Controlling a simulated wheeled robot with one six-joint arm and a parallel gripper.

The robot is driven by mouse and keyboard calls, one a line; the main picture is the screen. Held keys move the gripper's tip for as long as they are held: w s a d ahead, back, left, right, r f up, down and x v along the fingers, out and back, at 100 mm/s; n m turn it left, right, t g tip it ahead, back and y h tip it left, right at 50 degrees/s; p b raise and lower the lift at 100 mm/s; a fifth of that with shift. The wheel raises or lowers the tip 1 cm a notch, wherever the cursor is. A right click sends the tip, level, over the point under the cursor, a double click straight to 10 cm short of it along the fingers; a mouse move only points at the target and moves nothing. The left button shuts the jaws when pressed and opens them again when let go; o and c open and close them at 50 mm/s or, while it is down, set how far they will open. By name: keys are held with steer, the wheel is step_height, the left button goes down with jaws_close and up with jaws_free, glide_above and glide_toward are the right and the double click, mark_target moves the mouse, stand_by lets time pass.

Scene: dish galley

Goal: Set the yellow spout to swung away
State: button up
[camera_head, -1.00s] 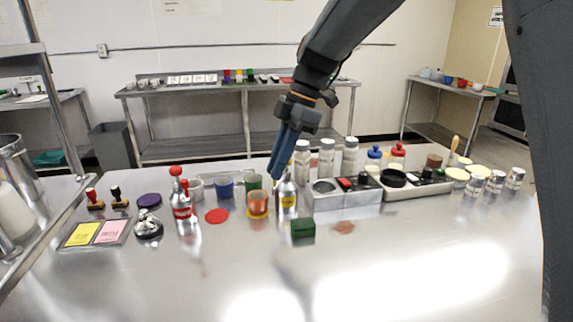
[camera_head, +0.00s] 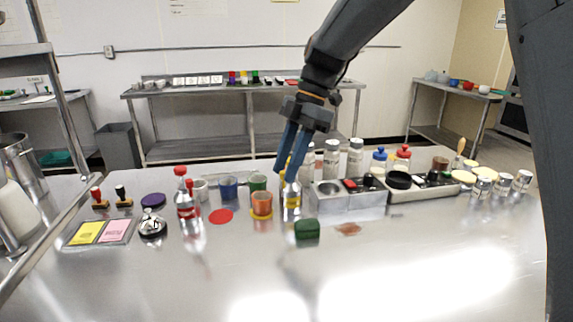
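A bottle with a yellow band (camera_head: 291,199) stands upright on the steel counter, left of the grey box. A similar bottle with a red top (camera_head: 186,200) stands to the left.
An orange cup (camera_head: 261,204) stands close left of the bottle. A grey box (camera_head: 345,202) is close on the right. A green block (camera_head: 307,229) lies in front. The counter's front (camera_head: 200,275) is clear.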

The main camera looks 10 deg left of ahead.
stand_by(0.3)
steer(key=b+v, duration=0.1)
steer(key=v, duration=0.6)
steer(key=shift+w+r, duration=0.2)
steer(key=shift+r, duration=0.15)
steer(key=shift+d, duration=0.15)
